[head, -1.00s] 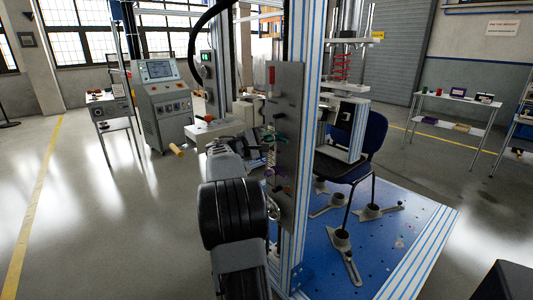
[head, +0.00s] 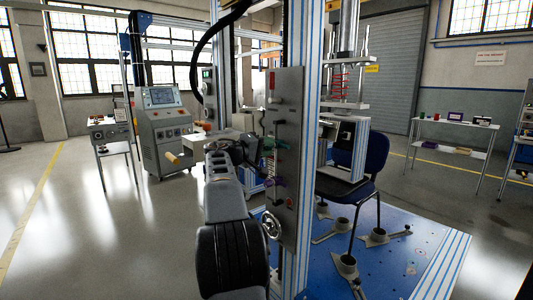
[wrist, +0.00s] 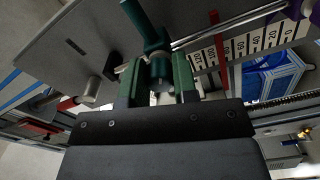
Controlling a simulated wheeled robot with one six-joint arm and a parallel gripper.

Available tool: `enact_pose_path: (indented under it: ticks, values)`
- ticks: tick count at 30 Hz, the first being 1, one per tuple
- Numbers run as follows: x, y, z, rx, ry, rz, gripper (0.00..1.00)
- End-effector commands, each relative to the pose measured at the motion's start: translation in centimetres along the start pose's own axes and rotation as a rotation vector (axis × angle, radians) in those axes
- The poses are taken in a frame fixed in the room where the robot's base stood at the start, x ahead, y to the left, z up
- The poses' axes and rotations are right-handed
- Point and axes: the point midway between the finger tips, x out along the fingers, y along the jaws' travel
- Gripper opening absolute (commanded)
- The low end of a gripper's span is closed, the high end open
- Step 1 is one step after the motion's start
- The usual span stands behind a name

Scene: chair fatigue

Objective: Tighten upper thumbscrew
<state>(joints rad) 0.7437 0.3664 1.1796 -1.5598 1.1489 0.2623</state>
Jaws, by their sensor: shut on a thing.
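The upper thumbscrew (wrist: 159,62) is teal green, with a bar handle (wrist: 140,20) across its head. In the wrist view it sits between my gripper's (wrist: 158,82) two dark green fingers, which are shut on it. In the head view the green thumbscrew (head: 268,145) shows in part on the grey upright plate (head: 290,110), with my gripper against it from the left. A purple knob (head: 277,182) is lower on the same plate. Its purple edge also shows at the top right of the wrist view. The thread of the green screw is hidden.
A ruler scale (wrist: 245,45) and a metal rod run beside the thumbscrew. A handwheel (head: 271,224) sits low on the plate. A blue chair (head: 365,165) stands behind the striped post. Open floor is at left.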

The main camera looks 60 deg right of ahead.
Motion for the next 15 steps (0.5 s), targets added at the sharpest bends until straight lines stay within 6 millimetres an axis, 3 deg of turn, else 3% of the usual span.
enact_pose_path:
  ticks: [15]
  values:
    - [0.00, -0.03, -0.02, 0.054, 0.000, -0.001, 0.03]
